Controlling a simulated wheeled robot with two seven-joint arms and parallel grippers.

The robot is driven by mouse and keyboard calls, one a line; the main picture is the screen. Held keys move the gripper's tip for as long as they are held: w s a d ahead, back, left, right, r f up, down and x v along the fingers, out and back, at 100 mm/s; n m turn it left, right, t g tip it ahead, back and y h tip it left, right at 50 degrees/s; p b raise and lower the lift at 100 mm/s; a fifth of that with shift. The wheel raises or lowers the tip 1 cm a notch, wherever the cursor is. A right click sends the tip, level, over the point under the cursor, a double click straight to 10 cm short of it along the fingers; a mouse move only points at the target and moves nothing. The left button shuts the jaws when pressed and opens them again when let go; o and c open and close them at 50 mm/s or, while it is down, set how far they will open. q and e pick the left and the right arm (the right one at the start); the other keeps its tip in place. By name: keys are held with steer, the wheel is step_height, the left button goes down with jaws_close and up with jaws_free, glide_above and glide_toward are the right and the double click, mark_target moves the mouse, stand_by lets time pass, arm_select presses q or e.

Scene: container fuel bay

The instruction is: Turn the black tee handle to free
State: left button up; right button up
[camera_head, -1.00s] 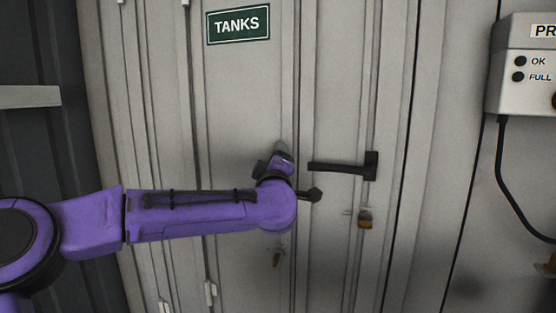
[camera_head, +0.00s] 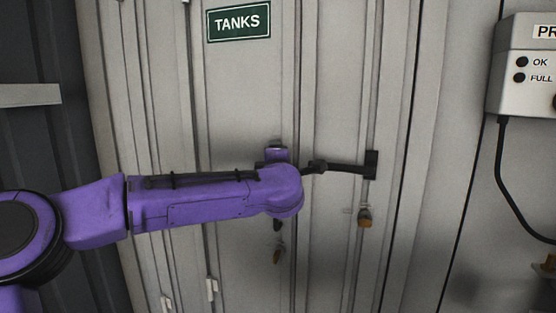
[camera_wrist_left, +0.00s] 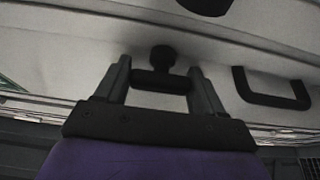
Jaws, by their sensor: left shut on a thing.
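The black tee handle (camera_wrist_left: 163,80) shows in the left wrist view as a short bar with a round end behind it. My left gripper (camera_wrist_left: 158,68) has a finger at each end of the bar and is shut on it. In the head view my purple left wrist (camera_head: 278,190) is up against the grey door, and it hides the tee handle and the fingertips. How far the tee handle is turned cannot be told from there. My right gripper is not in view.
A black lever handle (camera_head: 350,169) sits just right of my wrist, partly covered by a dark part near it. A brass padlock (camera_head: 365,218) hangs below it. A green TANKS sign (camera_head: 238,21) is above. A grey box (camera_head: 524,75) with a black cable is at right.

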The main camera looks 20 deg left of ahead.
arm_select(q)
steer(key=shift+r, duration=0.15)
steer(key=o, duration=1)
steer(key=shift+c, duration=0.2)
steer(key=shift+d, duration=0.1)
steer(key=shift+s+d, duration=0.1)
steer(key=shift+s, duration=0.15)
steer(key=b+v, duration=0.3)
steer(key=v, duration=0.7)
steer(key=shift+b, duration=0.4)
steer(key=shift+d+r, duration=0.1)
steer(key=shift+r, duration=0.05)
